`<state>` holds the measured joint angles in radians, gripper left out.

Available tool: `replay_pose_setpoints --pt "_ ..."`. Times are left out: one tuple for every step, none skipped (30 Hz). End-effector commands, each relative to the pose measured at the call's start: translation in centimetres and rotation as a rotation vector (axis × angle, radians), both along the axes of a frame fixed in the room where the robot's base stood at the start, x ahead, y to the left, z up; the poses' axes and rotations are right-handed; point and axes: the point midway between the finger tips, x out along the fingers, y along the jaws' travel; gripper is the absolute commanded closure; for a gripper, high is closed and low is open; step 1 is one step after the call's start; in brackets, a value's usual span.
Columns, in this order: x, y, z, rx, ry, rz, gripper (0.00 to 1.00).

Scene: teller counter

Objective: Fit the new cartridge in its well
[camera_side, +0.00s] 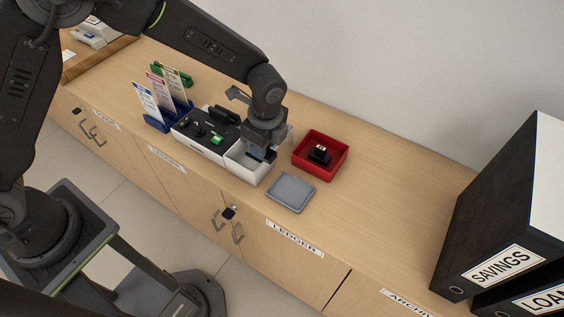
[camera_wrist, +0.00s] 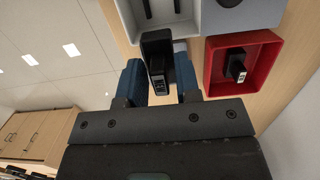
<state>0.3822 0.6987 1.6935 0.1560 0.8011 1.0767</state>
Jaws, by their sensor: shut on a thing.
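My gripper (camera_side: 262,155) is low over the white open box (camera_side: 241,164) at the right end of the dark-topped machine (camera_side: 205,135). In the wrist view my gripper's blue fingers (camera_wrist: 160,85) are shut on a black cartridge (camera_wrist: 157,48). The cartridge overlaps the edge of a pale box (camera_wrist: 128,22) with dark bars inside. I cannot tell whether the cartridge is inside it or above it; in the side view the gripper hides it. Another black cartridge (camera_side: 319,155) lies in the red tray (camera_side: 334,170), also seen in the wrist view (camera_wrist: 212,82).
A flat grey tray (camera_side: 290,192), empty, lies in front of the red tray. Blue holders (camera_side: 157,123) with leaflets stand left of the machine. Large black binders (camera_side: 500,210) stand at the right. The counter between the red tray and the binders is clear.

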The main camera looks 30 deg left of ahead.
Motion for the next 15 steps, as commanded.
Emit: replay_pose_setpoints --pt "0.1 0.9 0.6 -0.001 -0.003 0.005 0.92" --pt "0.1 1.4 0.9 -0.001 -0.002 0.004 0.92" --pt "0.1 1.8 1.1 -0.001 -0.001 0.002 0.92" --pt "0.2 2.2 1.3 -0.001 -0.001 0.003 0.92" --pt "0.2 2.5 1.5 -0.001 -0.002 0.003 0.92" --pt "0.2 2.8 1.7 -0.001 -0.002 0.002 0.92" --pt "0.2 3.1 1.9 -0.001 -0.001 0.004 0.92" --pt "0.2 3.2 2.0 0.0 -0.001 0.01 0.92" --pt "0.2 3.5 2.1 0.0 0.0 0.025 0.92" --pt "0.2 3.6 2.1 0.0 0.0 0.044 0.92" --pt "0.2 3.7 2.1 0.0 0.0 0.068 0.92" --pt "0.2 3.8 2.2 0.0 0.001 0.111 0.92" --pt "0.2 3.8 2.2 0.0 0.001 0.152 0.92" --pt "0.2 3.8 2.2 0.0 0.0 0.199 0.92" --pt "0.2 3.8 2.2 0.0 -0.001 0.273 0.92"
